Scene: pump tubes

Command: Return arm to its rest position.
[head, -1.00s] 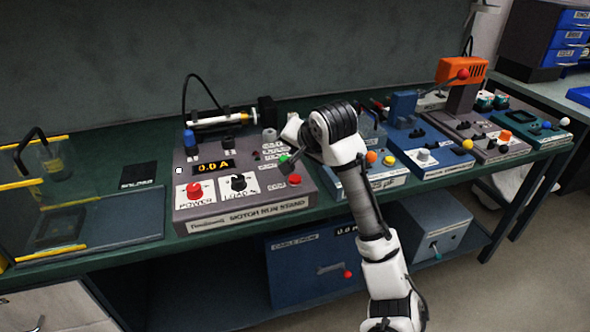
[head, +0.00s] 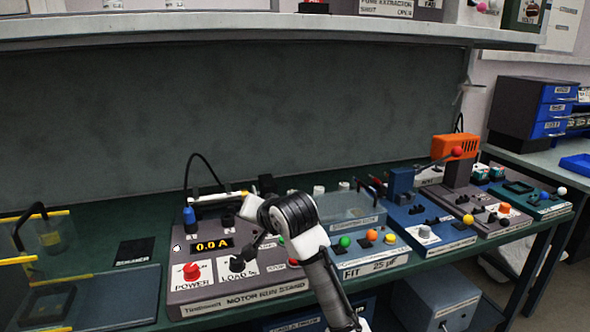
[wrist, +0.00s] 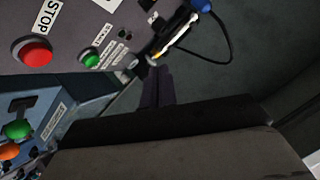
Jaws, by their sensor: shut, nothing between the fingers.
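My arm reaches up from the bottom of the head view, its black-ringed wrist joint over the right part of the motor run stand (head: 215,290). My gripper (wrist: 157,76) shows in the wrist view as two dark fingers close together, shut and empty. In the head view the fingers are hard to make out near the wrist. The stand's display reads 0.0 A, with a red power knob (head: 191,271) and a black load knob (head: 237,264). The wrist view shows its red stop button (wrist: 36,52) and green button (wrist: 90,58).
A blue FIT unit (head: 375,262) with coloured knobs stands right of the stand, and more units follow along the green bench. An orange-topped device (head: 455,147) rises at the right. A shelf (head: 250,32) overhangs the back. Dark mats and a clear box lie left.

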